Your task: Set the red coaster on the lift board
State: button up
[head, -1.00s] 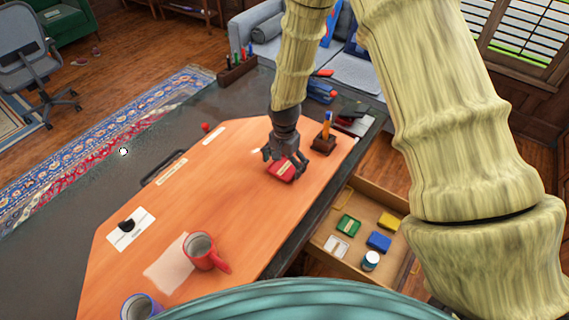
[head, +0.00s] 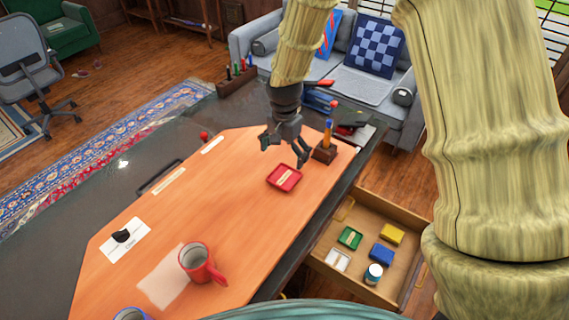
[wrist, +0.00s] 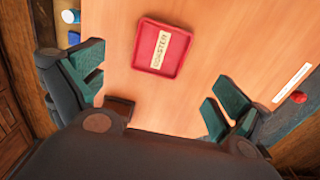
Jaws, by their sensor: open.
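The red coaster (head: 284,178) is a square tray with a raised rim and a pale label reading "COASTER". It lies flat on the orange lift board (head: 225,210), towards its far right part. In the wrist view the coaster (wrist: 162,48) sits ahead of my fingers with bare board around it. My gripper (head: 284,147) is open and empty, above the board and just beyond the coaster. In the wrist view its two green-padded fingers (wrist: 155,92) are spread wide and apart from the coaster.
A wooden pen holder (head: 325,152) stands right of my gripper. A red mug (head: 196,262) and a blue mug (head: 130,314) are at the near side. An open drawer (head: 330,285) with several coloured items sticks out at the right. The board's middle is mostly clear.

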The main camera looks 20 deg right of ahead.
jog(key=shift+r+b, duration=0.4)
jog(key=shift+r, duration=1.3)
